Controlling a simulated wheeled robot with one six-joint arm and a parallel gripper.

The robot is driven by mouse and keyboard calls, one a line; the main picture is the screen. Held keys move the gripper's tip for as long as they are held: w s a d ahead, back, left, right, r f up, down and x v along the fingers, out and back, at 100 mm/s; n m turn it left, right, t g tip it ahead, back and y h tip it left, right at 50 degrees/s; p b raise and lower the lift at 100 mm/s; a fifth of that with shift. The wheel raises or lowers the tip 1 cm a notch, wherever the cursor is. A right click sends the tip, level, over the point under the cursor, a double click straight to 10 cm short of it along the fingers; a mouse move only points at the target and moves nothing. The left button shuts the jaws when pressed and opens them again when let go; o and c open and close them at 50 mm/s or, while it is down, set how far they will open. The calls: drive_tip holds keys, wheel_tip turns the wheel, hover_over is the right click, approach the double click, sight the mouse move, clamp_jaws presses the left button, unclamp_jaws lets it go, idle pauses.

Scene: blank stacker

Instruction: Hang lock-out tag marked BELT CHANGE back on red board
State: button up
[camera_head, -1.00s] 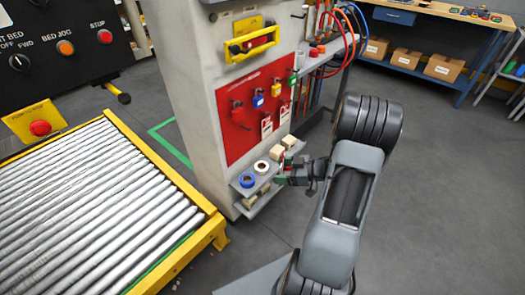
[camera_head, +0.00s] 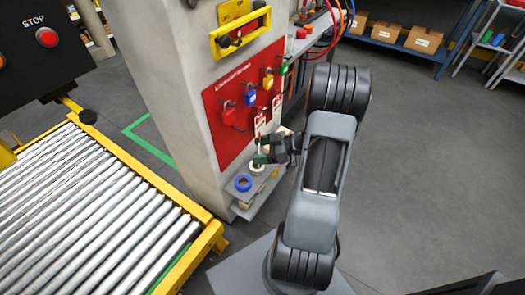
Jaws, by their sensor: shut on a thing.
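The red board (camera_head: 222,98) is on the side of the pale machine column. It holds a red, a blue, a yellow and a green padlock on its upper part. Two white-and-red tags hang on it, a left tag (camera_head: 259,122) and a right tag (camera_head: 277,106); their print is too small to read. My gripper (camera_head: 266,158) is in front of the board's lower right part, above the small shelf. It is shut on a thin, pale tag-like piece (camera_head: 261,147), seen nearly edge-on. Its marking cannot be read, and the jaws partly hide it.
The grey shelf (camera_head: 248,211) below the board carries a blue tape roll (camera_head: 243,183), a pale roll (camera_head: 256,167) and blocks. A yellow-framed roller conveyor (camera_head: 95,215) stands at the left. Hoses hang behind the column's right edge. The floor at the right is clear.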

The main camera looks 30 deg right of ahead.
drive_tip(key=shift+w+a+f+b, duration=0.15)
drive_tip(key=shift+w+a+b, duration=0.45)
drive_tip(key=shift+w, duration=0.55)
drive_tip(key=shift+w+a+f+b, duration=0.1)
drive_tip(key=shift+w+a+b, duration=0.45)
drive_tip(key=shift+w, duration=0.55)
drive_tip(key=shift+w+a+f+b, duration=0.15)
drive_tip(key=shift+w+a+b, duration=0.45)
drive_tip(key=shift+w, duration=0.55)
drive_tip(key=shift+d, duration=0.15)
drive_tip(key=shift+w+f, duration=0.1)
